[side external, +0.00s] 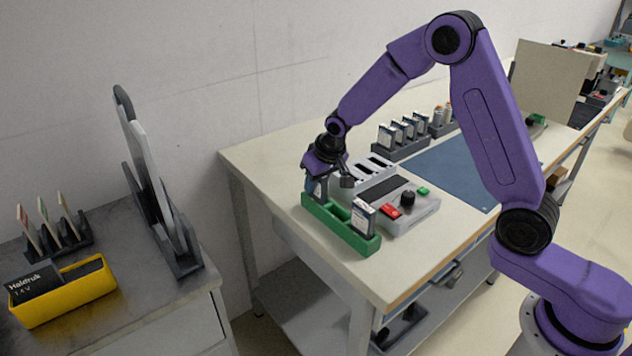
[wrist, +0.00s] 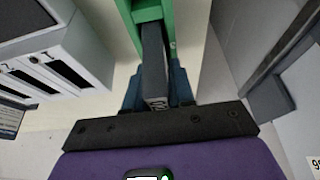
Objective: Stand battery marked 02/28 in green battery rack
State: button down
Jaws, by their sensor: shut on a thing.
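A dark grey battery (wrist: 153,65) is between the blue fingers of my gripper (wrist: 155,90) in the wrist view. Its near end has a pale printed mark that starts with 02; the rest is too small to read. The green battery rack (side external: 369,245) stands at the near left corner of the bench. My gripper (side external: 321,184) is over the rack's left end, shut on the battery (side external: 320,190). The battery's lower end is at the rack; I cannot tell how deep it sits. Another battery (side external: 363,217) with a white label stands in the rack's right part.
A grey charger (side external: 418,209) with red and green buttons stands right behind the rack. Behind it, a dark rack (side external: 402,150) holds several batteries. A blue mat (side external: 470,170) is clear. A separate cart at left carries a yellow bin (side external: 65,298) and upright plates.

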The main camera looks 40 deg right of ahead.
jog(key=shift+f, duration=0.15)
jog(key=c, duration=1)
grip_release()
jog(key=shift+o, duration=0.2)
jog(key=shift+s+r, duration=0.15)
jog(key=shift+r, duration=0.5)
jog(key=v, duration=1.1)
